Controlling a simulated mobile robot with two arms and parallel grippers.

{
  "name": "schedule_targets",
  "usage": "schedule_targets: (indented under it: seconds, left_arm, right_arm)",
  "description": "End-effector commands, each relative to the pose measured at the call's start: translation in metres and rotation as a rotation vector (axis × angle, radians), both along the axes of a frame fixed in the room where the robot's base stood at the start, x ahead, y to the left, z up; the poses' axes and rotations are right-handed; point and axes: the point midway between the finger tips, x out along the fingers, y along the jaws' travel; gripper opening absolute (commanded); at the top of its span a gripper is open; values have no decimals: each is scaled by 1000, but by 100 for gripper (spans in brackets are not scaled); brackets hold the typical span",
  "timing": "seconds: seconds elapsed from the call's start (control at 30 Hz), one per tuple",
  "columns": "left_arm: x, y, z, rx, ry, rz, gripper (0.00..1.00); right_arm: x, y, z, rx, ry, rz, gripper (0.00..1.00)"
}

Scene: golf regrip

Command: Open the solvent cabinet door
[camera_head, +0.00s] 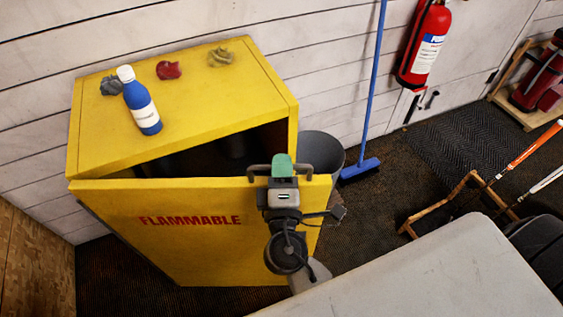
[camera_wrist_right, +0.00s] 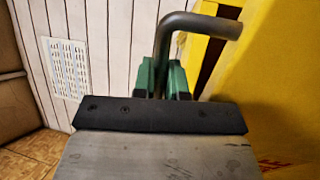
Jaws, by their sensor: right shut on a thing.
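The yellow solvent cabinet (camera_head: 200,85) stands against the wall. Its door (camera_head: 200,245), marked "FLAMMABLE" in red, is partly open. A dark gap shows between the door's top edge and the cabinet body, widest at the right. My right gripper (camera_head: 282,167) is shut on the dark bar handle (camera_head: 256,169) near the door's right edge. In the right wrist view the green fingers (camera_wrist_right: 163,82) close around the grey handle bar (camera_wrist_right: 195,24), beside the yellow door (camera_wrist_right: 275,85). The cabinet's inside is mostly dark. My left gripper is not in view.
A pale table top (camera_head: 440,270) fills the lower right.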

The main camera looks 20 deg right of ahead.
Motion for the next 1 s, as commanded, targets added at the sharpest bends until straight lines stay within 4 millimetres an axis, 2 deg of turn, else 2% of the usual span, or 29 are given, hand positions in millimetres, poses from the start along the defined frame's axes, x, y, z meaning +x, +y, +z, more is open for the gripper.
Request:
schedule_targets:
  seconds: [0.03, 0.17, 0.2, 0.53, 0.67, 1.0]
  left_arm:
    - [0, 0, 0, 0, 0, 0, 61]
    - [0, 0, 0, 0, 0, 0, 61]
    - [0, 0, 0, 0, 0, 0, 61]
    - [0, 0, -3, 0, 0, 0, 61]
    - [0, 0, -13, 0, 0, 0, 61]
    - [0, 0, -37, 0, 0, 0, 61]
  right_arm:
    - [0, 1, -1, 2, 2, 2, 14]
    - [0, 0, -1, 1, 2, 1, 34]
    - [0, 0, -1, 1, 2, 1, 36]
    - [-4, 1, -3, 1, 1, -1, 36]
    - [-22, 8, -9, 2, 3, 1, 36]
    - [-82, 30, -22, 1, 3, 2, 36]
